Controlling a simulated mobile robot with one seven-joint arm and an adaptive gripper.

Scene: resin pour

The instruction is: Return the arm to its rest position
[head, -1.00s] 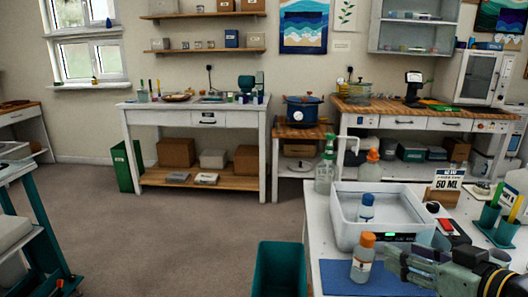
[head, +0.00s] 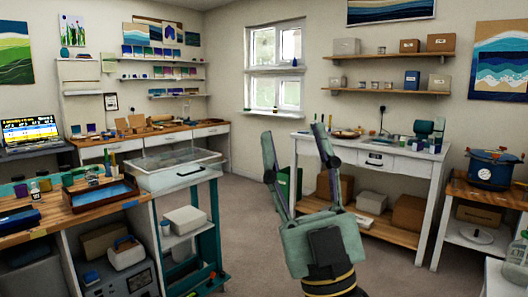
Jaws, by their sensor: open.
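My gripper (head: 294,130) is in the lower middle of the head view, raised with its fingers pointing up. The two fingers are spread apart and nothing is between them. It is in front of open floor and partly overlaps the white workbench (head: 400,158) behind it. It appears to touch nothing.
At left a wooden counter (head: 95,197) holds a blue-lined tray and small jars. Beside it stands a teal cart (head: 216,215) with a clear-walled bin on top. A blue pot (head: 490,170) stands at right. Carpet (head: 250,205) between cart and workbench is clear.

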